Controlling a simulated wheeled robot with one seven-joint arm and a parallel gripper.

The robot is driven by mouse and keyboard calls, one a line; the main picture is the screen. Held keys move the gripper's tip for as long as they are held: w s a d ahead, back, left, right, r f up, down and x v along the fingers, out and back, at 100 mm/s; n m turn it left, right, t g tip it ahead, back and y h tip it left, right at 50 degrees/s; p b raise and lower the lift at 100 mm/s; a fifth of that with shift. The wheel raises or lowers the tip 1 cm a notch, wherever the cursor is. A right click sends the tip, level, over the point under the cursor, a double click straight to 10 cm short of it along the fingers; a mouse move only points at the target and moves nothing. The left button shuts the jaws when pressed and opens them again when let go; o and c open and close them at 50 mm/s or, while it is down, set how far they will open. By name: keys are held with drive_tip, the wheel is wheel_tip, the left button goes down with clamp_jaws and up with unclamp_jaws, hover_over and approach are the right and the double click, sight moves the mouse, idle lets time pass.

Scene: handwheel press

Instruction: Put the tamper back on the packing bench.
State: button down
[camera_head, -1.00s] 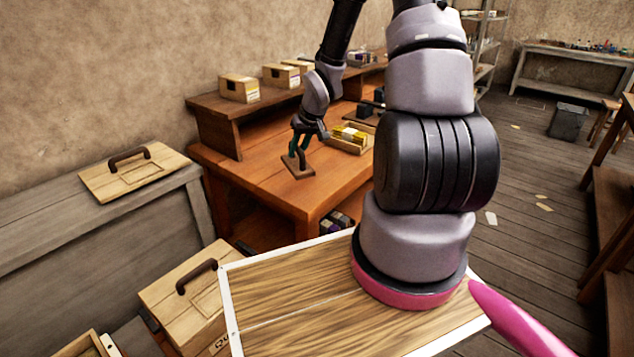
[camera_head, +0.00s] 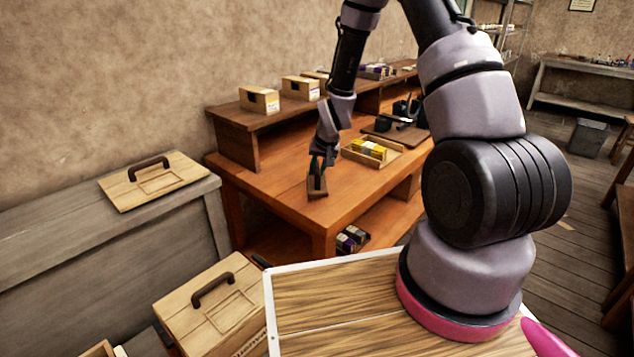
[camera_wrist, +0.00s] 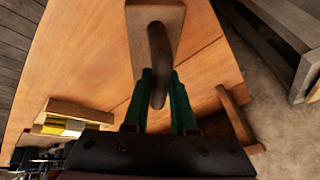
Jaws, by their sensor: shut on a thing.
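The tamper, a dark brown wooden plate with an upright handle, shows on the orange-brown packing bench (camera_head: 280,190) near its front left corner, at its base (camera_head: 317,188). My gripper (camera_head: 317,167) is above it, shut on the handle. In the wrist view, the two green fingers (camera_wrist: 161,88) stand on either side of the curved brown handle (camera_wrist: 158,52), with the paler plate (camera_wrist: 172,18) beyond it. The plate is over the bench top and looks at or very close to it. I cannot tell whether its whole underside touches.
A wooden tray (camera_head: 350,155) with yellow packs lies right of the tamper. Cardboard boxes (camera_head: 260,100) stand on the bench's raised shelf. A lid with a handle (camera_head: 152,182) lies on a grey chest at left. The bench top in front and left of the tamper is clear.

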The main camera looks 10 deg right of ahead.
drive_tip(key=shift+f, duration=1.95)
drive_tip(key=c, duration=0.7)
unclamp_jaws()
drive_tip(key=shift+f, duration=0.15)
drive_tip(key=shift+c, duration=0.2)
